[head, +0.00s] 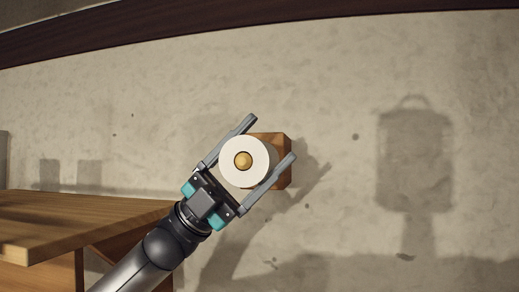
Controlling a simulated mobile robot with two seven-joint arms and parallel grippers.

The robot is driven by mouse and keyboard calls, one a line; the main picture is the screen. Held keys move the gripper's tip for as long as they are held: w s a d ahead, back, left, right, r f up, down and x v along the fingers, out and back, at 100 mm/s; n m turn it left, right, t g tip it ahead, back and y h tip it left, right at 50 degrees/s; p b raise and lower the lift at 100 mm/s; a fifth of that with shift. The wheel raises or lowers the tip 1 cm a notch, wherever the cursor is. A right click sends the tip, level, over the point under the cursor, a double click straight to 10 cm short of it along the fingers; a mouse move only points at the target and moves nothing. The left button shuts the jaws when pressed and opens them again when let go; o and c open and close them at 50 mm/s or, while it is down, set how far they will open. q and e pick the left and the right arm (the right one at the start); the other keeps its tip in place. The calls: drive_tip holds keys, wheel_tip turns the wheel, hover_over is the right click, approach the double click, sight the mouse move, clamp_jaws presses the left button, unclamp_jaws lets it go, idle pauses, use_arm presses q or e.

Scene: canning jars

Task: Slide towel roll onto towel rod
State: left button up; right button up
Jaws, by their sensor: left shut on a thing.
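The white towel roll (231,173) is seen end-on at the middle of the head view. The round brass-coloured end of the towel rod (243,161) shows in the roll's centre, with the roll around it. Behind them a square wooden mount (281,146) sits against the wall. My left gripper (272,137) is shut on the roll, one finger on its upper left and one on its lower right. How far along the rod the roll sits cannot be told from this end-on view. My right gripper is not in view.
A wooden table or shelf (80,219) stands at the lower left, near my left arm. The plastered wall (340,75) is bare around the mount, with shadows on it. A dark trim (250,20) runs along the top.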

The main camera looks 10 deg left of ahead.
use_arm(q)
drive_tip(key=shift+w, duration=0.15)
drive_tip(key=shift+w+p, duration=0.3)
drive_tip(key=shift+w, duration=0.15)
idle(0.4)
drive_tip(key=o, duration=1.2)
drive_tip(key=b+v, duration=0.4)
drive_tip(key=v, duration=0.8)
